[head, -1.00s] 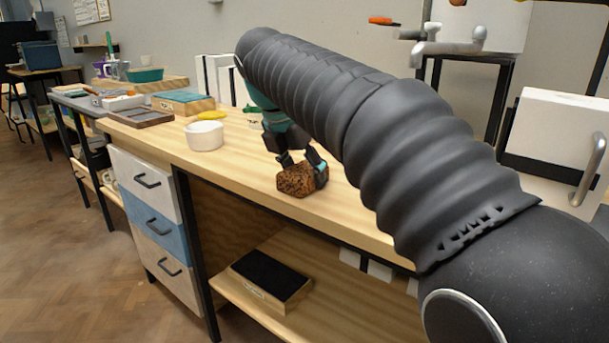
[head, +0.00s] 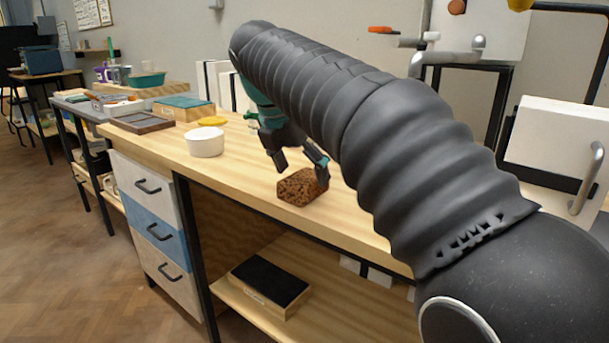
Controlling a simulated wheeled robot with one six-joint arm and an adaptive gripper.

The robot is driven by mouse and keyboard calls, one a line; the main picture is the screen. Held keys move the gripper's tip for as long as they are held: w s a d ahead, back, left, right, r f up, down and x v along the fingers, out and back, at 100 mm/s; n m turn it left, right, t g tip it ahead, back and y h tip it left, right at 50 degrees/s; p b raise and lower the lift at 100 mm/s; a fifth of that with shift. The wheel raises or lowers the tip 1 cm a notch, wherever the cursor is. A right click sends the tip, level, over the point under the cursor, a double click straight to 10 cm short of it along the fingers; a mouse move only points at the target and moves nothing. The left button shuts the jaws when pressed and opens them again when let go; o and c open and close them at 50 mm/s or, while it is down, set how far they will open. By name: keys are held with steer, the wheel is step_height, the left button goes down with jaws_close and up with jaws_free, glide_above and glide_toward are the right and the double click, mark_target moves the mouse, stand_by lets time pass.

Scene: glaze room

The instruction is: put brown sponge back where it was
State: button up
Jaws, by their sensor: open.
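The brown sponge (head: 300,188) is a rough, speckled brown block. It rests on the light wooden bench top (head: 245,165) near its front edge. My gripper (head: 301,168) is open just above and behind the sponge, its fingers spread. The left finger looks clear of the sponge; the right finger overlaps its far right end in the picture, and I cannot tell whether it touches. My arm hides the bench to the right.
A white round bowl (head: 205,142) and a yellow disc (head: 212,121) stand left of the gripper. A dark tray (head: 143,122) and a teal-topped box (head: 184,107) lie farther back. A black-topped block (head: 268,282) lies on the lower shelf. The bench front between bowl and sponge is clear.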

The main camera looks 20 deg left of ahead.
steer(key=p+v, duration=0.3)
steer(key=v, duration=0.6)
steer(key=shift+r, duration=0.4)
